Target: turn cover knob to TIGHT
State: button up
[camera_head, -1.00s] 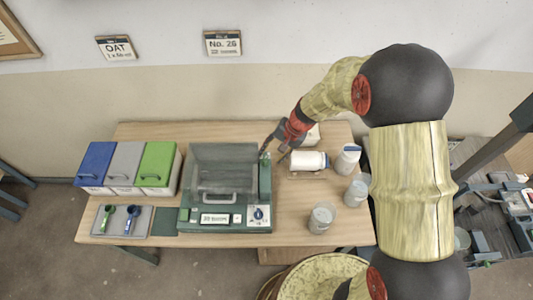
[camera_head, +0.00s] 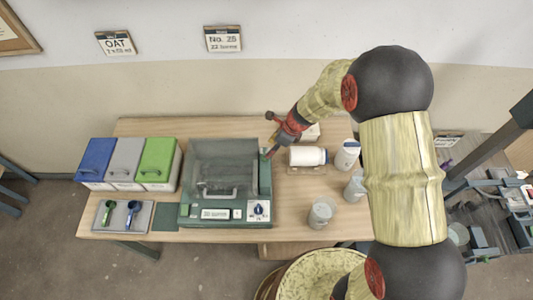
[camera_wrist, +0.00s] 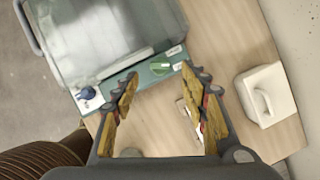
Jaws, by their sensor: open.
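The machine with a clear cover (camera_head: 225,165) stands mid-table, its cover down. A green knob (camera_wrist: 160,68) sits on the strip beside the cover in the wrist view, with a small white label (camera_wrist: 175,51) next to it. A blue knob (camera_wrist: 88,93) is at the strip's front end; it also shows in the head view (camera_head: 258,210). I cannot read the knob markings. My gripper (camera_wrist: 160,76) is open and empty; the green knob appears between its fingertips, apparently without contact. In the head view my gripper (camera_head: 269,135) is by the machine's back right corner.
A white lidded jar lies on its side (camera_head: 306,156) right of my gripper, and a white box (camera_wrist: 268,97) stands behind it. Several jars stand at the right, including one near the front (camera_head: 321,212). Three coloured bins (camera_head: 125,162) stand at the left.

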jog(key=x, duration=0.6)
jog(key=shift+f+b, duration=0.1)
jog(key=shift+b, duration=0.2)
jog(key=shift+c, duration=1.2)
